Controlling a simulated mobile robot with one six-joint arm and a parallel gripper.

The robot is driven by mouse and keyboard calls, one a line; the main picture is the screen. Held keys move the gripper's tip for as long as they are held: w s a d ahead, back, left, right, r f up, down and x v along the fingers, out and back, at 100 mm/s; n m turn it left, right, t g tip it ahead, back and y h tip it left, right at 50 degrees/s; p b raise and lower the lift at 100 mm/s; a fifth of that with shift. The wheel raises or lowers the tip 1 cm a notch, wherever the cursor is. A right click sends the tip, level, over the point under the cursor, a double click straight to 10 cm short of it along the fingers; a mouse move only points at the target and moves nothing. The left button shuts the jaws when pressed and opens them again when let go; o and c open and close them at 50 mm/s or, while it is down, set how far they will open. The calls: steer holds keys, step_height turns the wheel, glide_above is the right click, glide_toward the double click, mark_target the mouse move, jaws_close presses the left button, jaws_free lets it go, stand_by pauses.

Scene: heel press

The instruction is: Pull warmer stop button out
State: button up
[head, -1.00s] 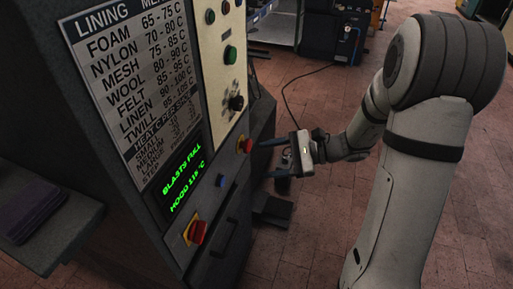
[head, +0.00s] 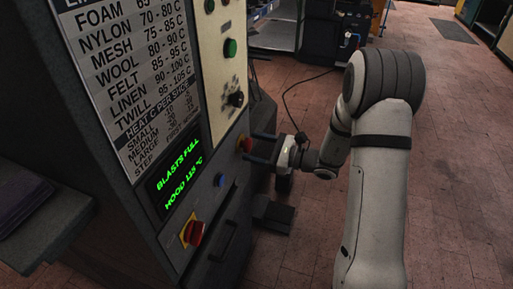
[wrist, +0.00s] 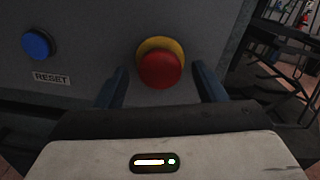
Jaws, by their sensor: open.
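The stop button is a red mushroom head on a yellow ring (head: 244,144) on the machine's front panel. It also shows in the wrist view (wrist: 160,71), near the middle. My gripper (head: 251,147) is open in front of it, with one dark finger on each side of the button. In the wrist view the fingers (wrist: 161,76) flank the red head, with gaps on both sides. I cannot tell how deep the fingertips reach along the button, or whether it is pressed in.
A blue button (wrist: 38,43) labelled RESET sits left of the stop button. A red switch on a yellow plate (head: 193,232) is lower on the panel. A green-lettered display (head: 178,180) is beside them. A dark pedal-like block (head: 272,213) stands on the floor below.

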steer(key=shift+a, duration=0.1)
steer(key=c, duration=1.3)
steer(key=shift+d, duration=0.25)
jaws_close()
steer(key=shift+c, duration=0.4)
jaws_free()
steer(key=shift+s+d, duration=0.15)
steer(key=shift+d, duration=0.2)
steer(key=o, duration=1.4)
steer(key=v, duration=0.8)
steer(key=shift+a, duration=0.1)
